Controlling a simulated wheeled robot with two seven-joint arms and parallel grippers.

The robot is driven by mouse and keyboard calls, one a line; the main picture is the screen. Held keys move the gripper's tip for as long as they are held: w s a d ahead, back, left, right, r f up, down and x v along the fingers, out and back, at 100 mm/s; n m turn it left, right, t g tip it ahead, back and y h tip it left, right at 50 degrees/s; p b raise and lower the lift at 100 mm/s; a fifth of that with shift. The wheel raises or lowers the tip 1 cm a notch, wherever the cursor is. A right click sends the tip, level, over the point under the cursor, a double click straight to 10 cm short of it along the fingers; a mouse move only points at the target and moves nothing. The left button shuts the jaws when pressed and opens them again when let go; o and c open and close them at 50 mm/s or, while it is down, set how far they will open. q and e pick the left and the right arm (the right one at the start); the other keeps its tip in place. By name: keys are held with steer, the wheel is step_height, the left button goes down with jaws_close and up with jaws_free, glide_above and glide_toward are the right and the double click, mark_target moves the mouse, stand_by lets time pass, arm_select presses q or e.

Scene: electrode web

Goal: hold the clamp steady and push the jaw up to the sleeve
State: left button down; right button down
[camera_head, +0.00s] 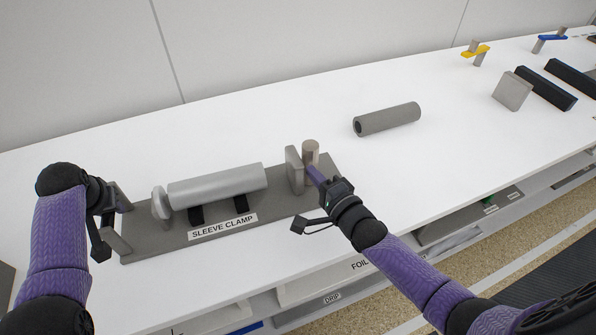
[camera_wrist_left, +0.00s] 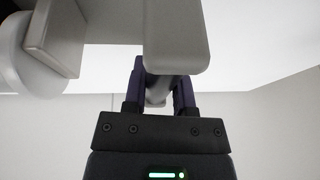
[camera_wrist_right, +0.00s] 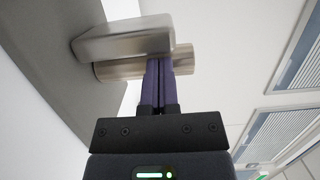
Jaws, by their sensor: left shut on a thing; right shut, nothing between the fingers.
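The sleeve clamp is a grey base plate (camera_head: 150,248) labelled SLEEVE CLAMP. A silver sleeve (camera_head: 217,186) lies along it on black supports, with a pale round disc (camera_head: 160,203) at its left end. The upright jaw (camera_head: 294,170) stands right of the sleeve, with a gap between them. A metal post (camera_head: 311,152) is on the jaw's right side; it also shows in the right wrist view (camera_wrist_right: 184,62). My left gripper (camera_head: 122,212) is shut on a grey part at the clamp's left end (camera_wrist_left: 156,96). My right gripper (camera_head: 312,172) is shut and empty, its fingertips at the post.
A darker grey roll (camera_head: 387,119) lies on the white table behind the clamp to the right. A grey block (camera_head: 512,91), black bars (camera_head: 545,89) and a yellow-handled part (camera_head: 476,51) stand farther right. Shelves lie below the front edge.

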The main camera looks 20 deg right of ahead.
arm_select(q)
steer(key=shift+s+f, duration=0.1)
steer(key=shift+f, duration=0.1)
arm_select(e)
steer(key=a, duration=0.7)
steer(key=shift+w+a, duration=0.1)
steer(key=shift+w, duration=0.05)
steer(key=d, duration=0.3)
steer(key=shift+d, duration=0.15)
steer(key=shift+s+d+f, duration=0.1)
steer(key=shift+s+d, duration=0.25)
steer(key=shift+s, duration=0.2)
steer(key=shift+s+d+f, duration=0.1)
steer(key=shift+s+d, duration=0.25)
steer(key=shift+s, duration=0.2)
steer(key=s, duration=0.2)
steer(key=s+d, duration=0.1)
steer(key=s, duration=0.5)
steer(key=shift+d+r, duration=0.2)
steer(key=shift+d, duration=0.1)
